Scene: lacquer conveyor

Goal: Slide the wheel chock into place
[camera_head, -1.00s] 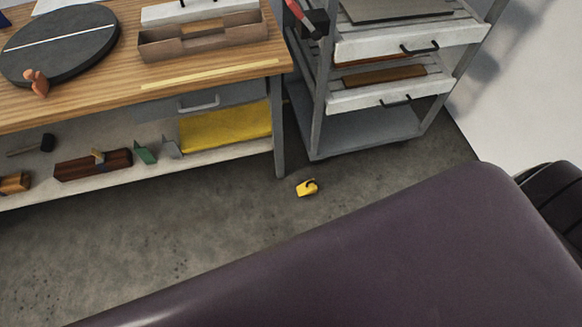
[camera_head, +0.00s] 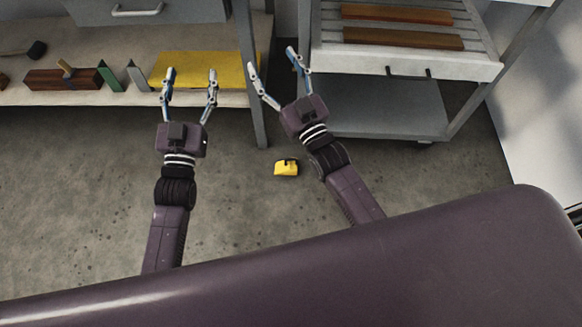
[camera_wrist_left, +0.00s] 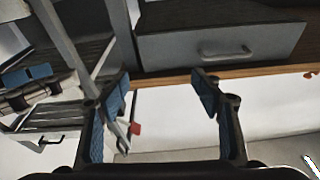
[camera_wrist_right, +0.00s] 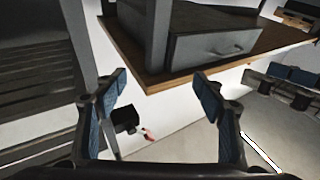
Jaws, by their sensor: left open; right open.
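The yellow wheel chock (camera_head: 286,168) lies on the floor in the head view, with a dark handle-like part on top. It is between my two forearms, in front of the bench leg and the trolley. My left gripper (camera_head: 191,82) is open and empty, over the bench's lower shelf area. My right gripper (camera_head: 271,68) is open and empty, between the bench leg and the trolley (camera_head: 380,125). Both grippers reach beyond the chock and are apart from it. The wrist views show open blue-padded fingers, and I cannot make out the chock there. The trolley's wheels are mostly hidden.
The bench's lower shelf (camera_head: 55,92) holds a yellow panel (camera_head: 200,70), a wooden plane-like block (camera_head: 62,79) and a mallet (camera_head: 36,48). The bench leg (camera_head: 255,90) stands left of the trolley. Floor around the chock is clear. A white wall closes the right side.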

